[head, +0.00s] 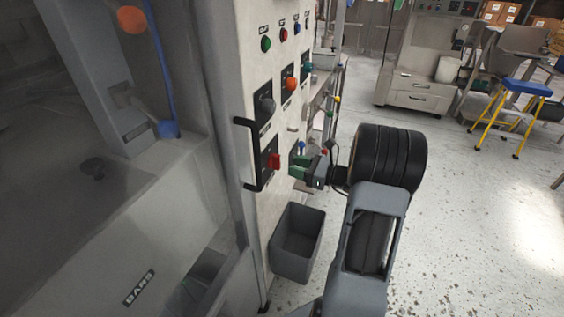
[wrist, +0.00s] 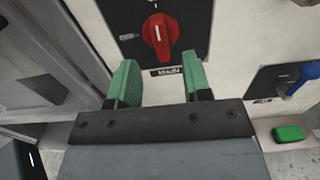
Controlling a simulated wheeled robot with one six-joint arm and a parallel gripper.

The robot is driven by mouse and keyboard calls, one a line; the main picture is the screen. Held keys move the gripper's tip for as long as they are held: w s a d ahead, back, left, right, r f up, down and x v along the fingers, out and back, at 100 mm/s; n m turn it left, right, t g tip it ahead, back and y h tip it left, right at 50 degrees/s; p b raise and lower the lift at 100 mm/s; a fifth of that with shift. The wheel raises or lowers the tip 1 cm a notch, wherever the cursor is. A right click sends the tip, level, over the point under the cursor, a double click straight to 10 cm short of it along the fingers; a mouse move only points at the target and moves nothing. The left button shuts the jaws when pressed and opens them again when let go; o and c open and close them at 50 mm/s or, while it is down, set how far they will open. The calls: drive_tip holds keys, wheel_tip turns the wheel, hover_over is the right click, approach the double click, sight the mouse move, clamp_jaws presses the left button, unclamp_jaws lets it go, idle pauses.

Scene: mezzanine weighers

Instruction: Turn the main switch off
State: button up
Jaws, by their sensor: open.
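The main switch is a red rotary knob (wrist: 158,36) on a black plate (wrist: 196,18), with a label reading MAIN under it in the wrist view. Its white pointer line stands nearly upright. In the head view the red knob (head: 275,161) is low on the cream panel, beside a black handle. My gripper (wrist: 160,80) has green fingers, open and empty, just short of the knob and below it in the wrist view. The fingers appear apart from the knob. In the head view my gripper (head: 297,160) is right of the knob, facing the panel.
A black door handle (head: 240,150) stands out left of the switch. A blue-handled lever (wrist: 304,78) is to the right in the wrist view. A grey bin (head: 297,243) stands below. Open floor lies right.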

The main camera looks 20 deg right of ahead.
sight(280, 162)
drive_tip(key=shift+x, duration=2.65)
drive_tip(key=shift+c, duration=0.3)
clamp_jaws()
